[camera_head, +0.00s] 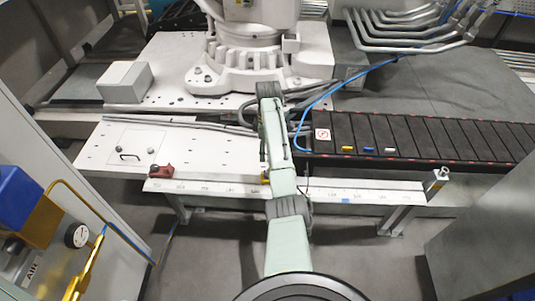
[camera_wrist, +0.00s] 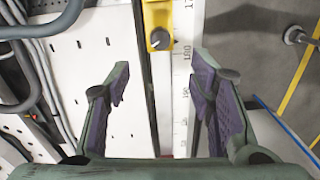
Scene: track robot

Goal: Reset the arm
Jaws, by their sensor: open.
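My gripper (camera_wrist: 160,90) is open and empty in the wrist view, its two dark padded fingers spread apart. Between and beyond them are a white plate (camera_wrist: 95,75), a dark gap and a marked rail (camera_wrist: 182,65). A yellow box with a dark knob (camera_wrist: 158,38) lies ahead of the fingertips; no contact shows. In the head view my pale green arm reaches forward over the rail (camera_head: 215,188) towards the white machine base. My gripper cannot be made out there, as the arm covers that area.
A large white robot base (camera_head: 260,68) stands beyond my arm. A black slatted track (camera_head: 430,138) with small yellow, blue and white pieces runs right. A red clamp (camera_head: 160,171) sits at the rail's left. Cabinets flank me. A blue hose (camera_head: 340,84) curves near the arm.

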